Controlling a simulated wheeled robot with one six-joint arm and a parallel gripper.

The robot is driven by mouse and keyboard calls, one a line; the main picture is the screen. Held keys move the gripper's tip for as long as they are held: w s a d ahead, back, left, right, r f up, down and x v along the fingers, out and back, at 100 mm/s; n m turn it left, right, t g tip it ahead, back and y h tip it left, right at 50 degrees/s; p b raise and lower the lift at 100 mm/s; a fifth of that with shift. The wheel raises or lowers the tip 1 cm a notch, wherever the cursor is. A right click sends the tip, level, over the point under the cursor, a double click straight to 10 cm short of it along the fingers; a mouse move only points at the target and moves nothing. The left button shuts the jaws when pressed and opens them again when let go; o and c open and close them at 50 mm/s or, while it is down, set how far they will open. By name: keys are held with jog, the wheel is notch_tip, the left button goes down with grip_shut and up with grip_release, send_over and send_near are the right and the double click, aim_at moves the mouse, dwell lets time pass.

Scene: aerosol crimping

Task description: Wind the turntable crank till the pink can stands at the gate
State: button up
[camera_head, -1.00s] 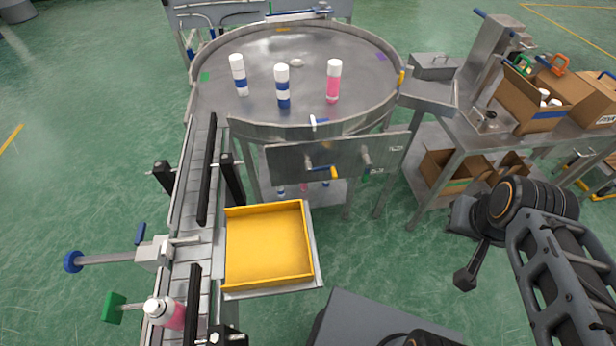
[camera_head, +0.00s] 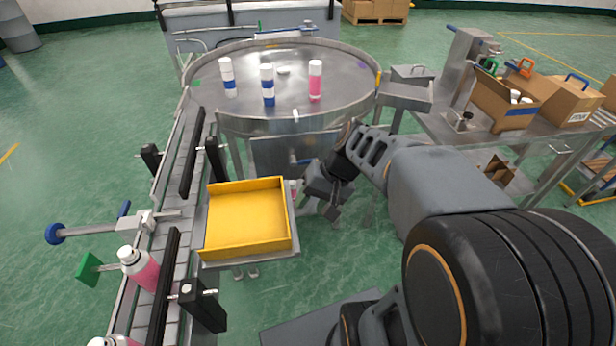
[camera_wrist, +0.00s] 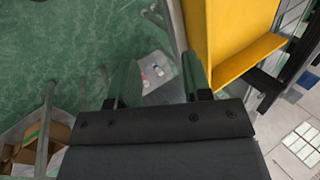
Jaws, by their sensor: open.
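The round steel turntable (camera_head: 330,108) stands at the back. The pink can (camera_head: 315,82), with a white top, stands upright on its front right. Two white-and-blue cans (camera_head: 267,86) (camera_head: 229,78) stand left of it. I cannot tell which part is the gate. A grey panel (camera_head: 275,155) sits below the front rim. A blue piece (camera_head: 302,161), probably the crank handle, shows beside my arm; the rest of the crank is hidden. My gripper (camera_head: 319,210) is open, low in front of the panel, right of the yellow tray. Its empty fingers also show in the wrist view (camera_wrist: 158,82).
The yellow tray (camera_head: 246,252) is close to my gripper's left. A conveyor (camera_head: 178,200) carrying pink cans (camera_head: 139,268) runs along the left. A steel bench (camera_head: 440,125) with cardboard boxes (camera_head: 515,103) stands at right. Green floor is open at far left.

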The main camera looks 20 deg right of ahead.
jog(key=w+d+f+m+t+y+b, duration=0.4)
jog(key=w+d+f+y+b, duration=0.15)
jog(key=w+f+b, duration=0.35)
jog(key=m+t+b, duration=0.4)
jog(key=t+b, duration=0.4)
jog(key=t, duration=0.2)
send_near(305, 164)
jog(key=w+a, duration=0.1)
jog(key=w+r, duration=0.1)
jog(key=w, duration=0.1)
jog(key=w+a+r, duration=0.1)
jog(key=w, duration=0.1)
jog(key=shift+w+a, duration=0.15)
jog(key=shift+a, duration=0.15)
